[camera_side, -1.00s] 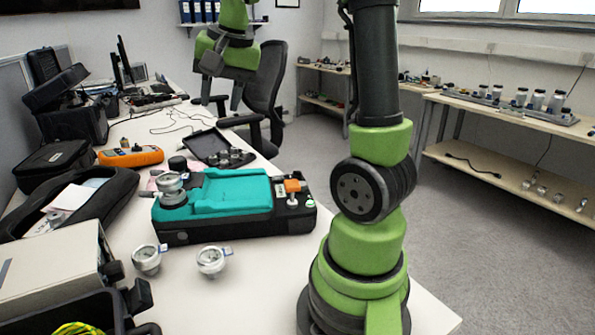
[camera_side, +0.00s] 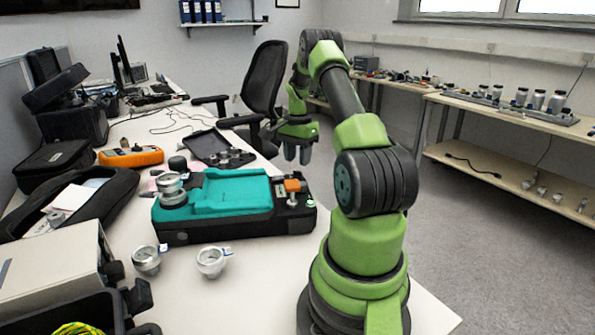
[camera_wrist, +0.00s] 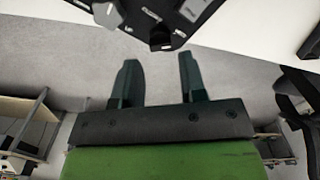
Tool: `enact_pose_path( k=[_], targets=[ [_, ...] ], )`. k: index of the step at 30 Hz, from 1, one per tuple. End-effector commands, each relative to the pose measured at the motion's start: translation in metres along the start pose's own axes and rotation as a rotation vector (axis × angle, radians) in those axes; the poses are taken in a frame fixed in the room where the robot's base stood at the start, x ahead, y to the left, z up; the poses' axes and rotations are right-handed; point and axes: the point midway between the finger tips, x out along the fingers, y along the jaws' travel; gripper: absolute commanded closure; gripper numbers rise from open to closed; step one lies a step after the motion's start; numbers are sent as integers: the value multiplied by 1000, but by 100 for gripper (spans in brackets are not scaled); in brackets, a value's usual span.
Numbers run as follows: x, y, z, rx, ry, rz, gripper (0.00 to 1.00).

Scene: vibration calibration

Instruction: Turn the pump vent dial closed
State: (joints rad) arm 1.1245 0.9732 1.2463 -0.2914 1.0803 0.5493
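The teal-and-black pump (camera_side: 235,190) lies on the white table. An orange fitting (camera_side: 293,185) and small metal knobs (camera_side: 293,201) sit at its right end, and a round metal fitting (camera_side: 172,190) stands at its left end. I cannot tell for sure which one is the vent dial, or its setting. My gripper (camera_side: 298,160) points down, above and behind the pump's right end, apart from it. In the wrist view my gripper (camera_wrist: 158,60) has its two fingers apart with nothing between them. A dark edge of equipment (camera_wrist: 155,22) shows at the top there.
Two round gauges (camera_side: 147,260) (camera_side: 211,261) lie in front of the pump. A black tray of fittings (camera_side: 215,147), an orange meter (camera_side: 130,157) and an open black case (camera_side: 95,205) lie around it. A black chair (camera_side: 264,80) stands behind. Air above the pump is free.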

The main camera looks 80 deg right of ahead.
Motion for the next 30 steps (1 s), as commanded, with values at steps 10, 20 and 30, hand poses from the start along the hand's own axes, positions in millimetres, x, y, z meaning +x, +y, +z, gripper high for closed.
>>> enact_pose_path(
  k=[10, 20, 30],
  targets=[
    [43, 0, 0, -2, 0, 1, 62],
    [45, 0, 0, -2, 1, -1, 68],
    [45, 0, 0, -10, 1, -1, 96]
  ],
)
